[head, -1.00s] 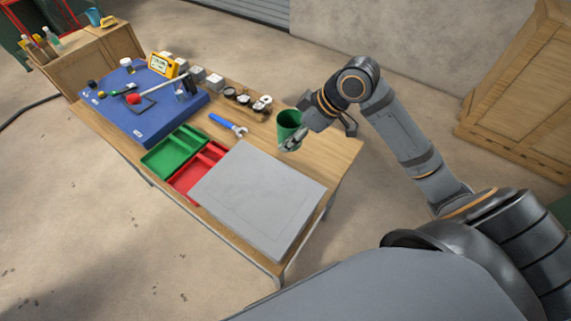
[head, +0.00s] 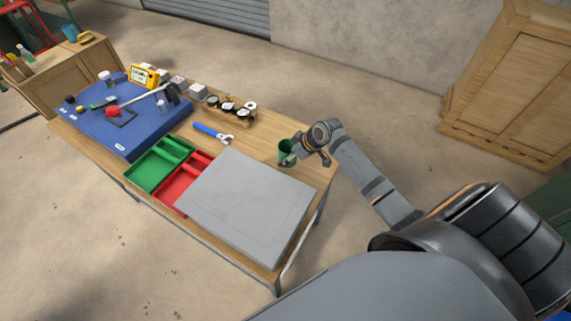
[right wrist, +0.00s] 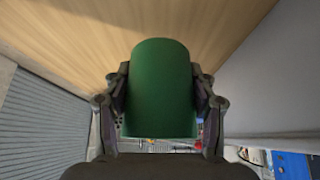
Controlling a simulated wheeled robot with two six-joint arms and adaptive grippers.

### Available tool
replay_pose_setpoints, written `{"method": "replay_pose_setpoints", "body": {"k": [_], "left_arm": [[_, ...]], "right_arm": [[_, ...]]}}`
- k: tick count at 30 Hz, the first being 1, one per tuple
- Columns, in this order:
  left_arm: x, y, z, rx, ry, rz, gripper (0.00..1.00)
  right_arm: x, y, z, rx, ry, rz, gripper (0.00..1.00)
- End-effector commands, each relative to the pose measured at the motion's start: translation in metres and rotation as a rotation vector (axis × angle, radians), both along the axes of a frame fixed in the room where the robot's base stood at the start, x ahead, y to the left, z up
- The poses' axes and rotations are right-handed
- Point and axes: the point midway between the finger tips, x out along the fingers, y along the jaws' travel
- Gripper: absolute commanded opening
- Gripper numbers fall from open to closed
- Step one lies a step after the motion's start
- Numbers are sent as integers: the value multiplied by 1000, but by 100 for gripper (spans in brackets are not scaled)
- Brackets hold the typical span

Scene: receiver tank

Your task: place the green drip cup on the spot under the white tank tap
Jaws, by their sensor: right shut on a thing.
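The green drip cup (head: 285,147) is at the far right part of the wooden table, and whether it touches the tabletop I cannot tell. My right gripper (head: 288,159) is shut on it. In the right wrist view the cup (right wrist: 160,88) fills the middle, with a finger of the gripper (right wrist: 160,100) on each side of it. The white tank tap and the spot under it are not in these views. My left gripper is not in view.
A grey panel (head: 245,205) covers the table's near right part. Red (head: 178,186) and green trays (head: 150,170), a blue wrench (head: 210,131), a gauge set (head: 230,108) and a blue mat (head: 105,130) lie leftward. A wooden crate (head: 505,80) stands at the right.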

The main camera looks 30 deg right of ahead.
Motion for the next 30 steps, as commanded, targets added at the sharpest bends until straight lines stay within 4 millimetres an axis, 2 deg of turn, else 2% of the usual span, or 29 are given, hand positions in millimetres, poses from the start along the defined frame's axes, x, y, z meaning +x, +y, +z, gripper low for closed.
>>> {"method": "replay_pose_setpoints", "body": {"k": [4,9,12,23,24,28,30], "left_arm": [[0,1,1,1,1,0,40],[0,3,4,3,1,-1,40],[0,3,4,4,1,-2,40],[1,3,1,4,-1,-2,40],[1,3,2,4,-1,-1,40],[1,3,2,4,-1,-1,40],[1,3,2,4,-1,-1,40]], "right_arm": [[0,0,-5,0,-1,-1,26],[0,0,-31,1,2,-1,26],[0,1,-40,0,0,0,26],[0,0,-45,0,-1,1,26],[0,0,-43,-1,-2,0,63],[0,0,-43,-1,-1,0,80],[0,0,-43,-1,-1,0,80]]}}
